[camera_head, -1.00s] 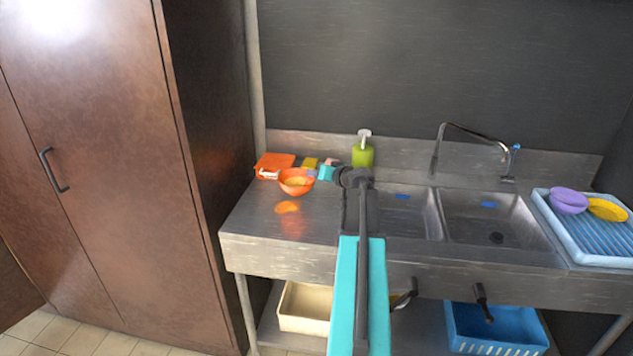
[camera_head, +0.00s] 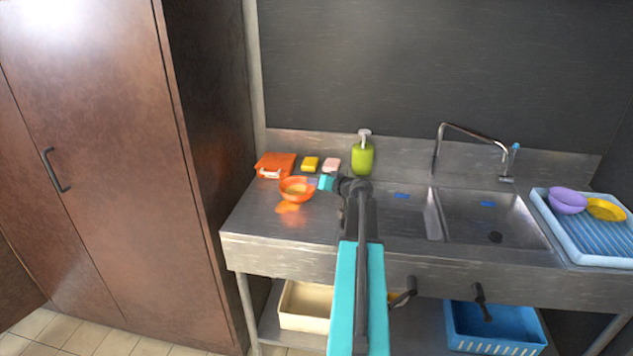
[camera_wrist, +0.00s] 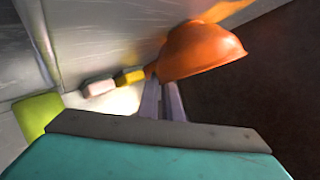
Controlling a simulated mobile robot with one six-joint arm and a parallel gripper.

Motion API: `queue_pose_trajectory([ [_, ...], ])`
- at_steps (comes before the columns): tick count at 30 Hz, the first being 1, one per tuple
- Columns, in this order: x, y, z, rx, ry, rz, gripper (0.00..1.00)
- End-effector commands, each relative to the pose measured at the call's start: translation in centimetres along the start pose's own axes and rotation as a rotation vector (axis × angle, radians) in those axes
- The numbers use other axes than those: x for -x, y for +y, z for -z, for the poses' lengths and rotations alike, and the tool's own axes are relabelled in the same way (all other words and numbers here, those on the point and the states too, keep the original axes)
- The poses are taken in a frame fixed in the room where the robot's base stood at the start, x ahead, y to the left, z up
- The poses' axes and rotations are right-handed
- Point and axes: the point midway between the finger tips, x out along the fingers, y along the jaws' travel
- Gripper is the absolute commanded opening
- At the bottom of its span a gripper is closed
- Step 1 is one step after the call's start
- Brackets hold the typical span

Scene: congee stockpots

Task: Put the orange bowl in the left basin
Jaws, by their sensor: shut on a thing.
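The orange bowl (camera_head: 297,194) is at the left of the steel counter in the head view, with its reflection on the steel below it. It fills the upper right of the wrist view (camera_wrist: 200,50). My gripper (camera_head: 318,184) is shut on the right side of the bowl's rim; its two fingers (camera_wrist: 163,98) reach the bowl in the wrist view. The bowl looks close to upright; its exact gap to the counter is hard to tell. The left basin (camera_head: 408,218) is to the right of the bowl, partly hidden behind my arm. A blue mark lies inside it.
A green soap bottle (camera_head: 362,157), a pink block (camera_head: 331,164), a yellow block (camera_head: 310,163) and an orange packet (camera_head: 275,164) stand along the back. The right basin (camera_head: 480,215) and faucet (camera_head: 470,133) are further right. A blue rack (camera_head: 595,235) holds purple and yellow bowls.

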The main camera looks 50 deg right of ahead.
Motion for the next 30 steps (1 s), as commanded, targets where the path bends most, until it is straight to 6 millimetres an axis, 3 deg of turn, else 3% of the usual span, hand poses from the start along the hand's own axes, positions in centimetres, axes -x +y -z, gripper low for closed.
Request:
queue_pose_trajectory([
  [7, -0.1, 0.1, -0.2, 0.000, 0.000, 0.000, 0.00],
  [11, 0.0, 0.1, -0.1, 0.000, 0.000, 0.000, 0.24],
  [12, 0.0, 0.1, -0.1, 0.000, 0.000, 0.000, 0.25],
  [26, 0.1, 0.0, 0.1, 0.000, 0.000, -0.001, 0.25],
  [30, 1.3, 0.1, 0.0, 0.000, 0.002, -0.002, 0.25],
])
